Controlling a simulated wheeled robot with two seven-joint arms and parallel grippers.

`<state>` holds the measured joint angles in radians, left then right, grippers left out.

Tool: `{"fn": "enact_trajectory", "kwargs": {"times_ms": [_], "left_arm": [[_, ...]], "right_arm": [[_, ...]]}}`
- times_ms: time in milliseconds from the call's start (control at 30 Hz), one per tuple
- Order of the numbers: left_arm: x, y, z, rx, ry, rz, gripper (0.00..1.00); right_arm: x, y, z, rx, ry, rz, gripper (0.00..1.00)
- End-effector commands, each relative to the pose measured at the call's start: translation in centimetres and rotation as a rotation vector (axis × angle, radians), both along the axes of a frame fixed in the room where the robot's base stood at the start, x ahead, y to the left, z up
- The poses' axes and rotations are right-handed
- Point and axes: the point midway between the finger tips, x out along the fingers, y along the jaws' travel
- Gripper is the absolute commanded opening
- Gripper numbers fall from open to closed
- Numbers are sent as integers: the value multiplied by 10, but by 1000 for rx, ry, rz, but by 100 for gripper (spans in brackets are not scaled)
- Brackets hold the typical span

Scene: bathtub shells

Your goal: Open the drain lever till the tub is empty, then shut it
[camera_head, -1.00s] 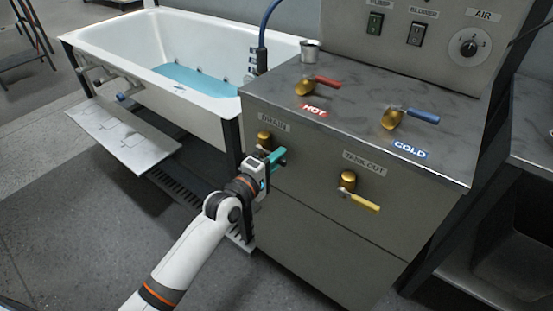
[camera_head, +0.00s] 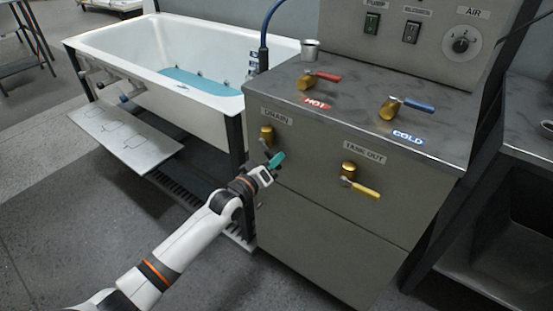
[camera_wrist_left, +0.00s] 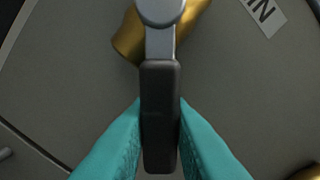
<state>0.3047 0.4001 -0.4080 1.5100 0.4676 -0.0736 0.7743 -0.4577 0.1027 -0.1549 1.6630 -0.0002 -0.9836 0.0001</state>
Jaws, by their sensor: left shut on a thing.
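The drain valve (camera_head: 266,133) is brass and sits under the DRAIN label on the cabinet front. Its dark lever handle (camera_wrist_left: 160,110) shows in the left wrist view between the teal fingertips. My left gripper (camera_head: 275,161) is shut on this handle, just below the valve; in the head view the gripper mostly hides the handle. The white tub (camera_head: 130,50) stands at the back left, with shallow blue water (camera_head: 200,81) over part of its floor. My right gripper is not in view.
A yellow-handled TANK OUT valve (camera_head: 360,187) is to the right on the same front. Red HOT (camera_head: 320,77) and blue COLD (camera_head: 405,105) levers and a metal cup (camera_head: 310,49) are on the cabinet top. A pale panel (camera_head: 125,137) lies beside the tub.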

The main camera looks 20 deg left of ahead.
Motion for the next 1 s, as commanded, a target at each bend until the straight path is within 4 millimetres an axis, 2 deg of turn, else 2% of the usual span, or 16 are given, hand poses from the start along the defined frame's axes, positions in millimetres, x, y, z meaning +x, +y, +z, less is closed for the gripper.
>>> {"fn": "enact_trajectory", "kwargs": {"times_ms": [600,1000], "left_arm": [[10,29,-17,523,-186,0,0],[14,39,-19,704,-251,-1,0]], "right_arm": [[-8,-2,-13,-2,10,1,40],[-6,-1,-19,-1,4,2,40]]}}
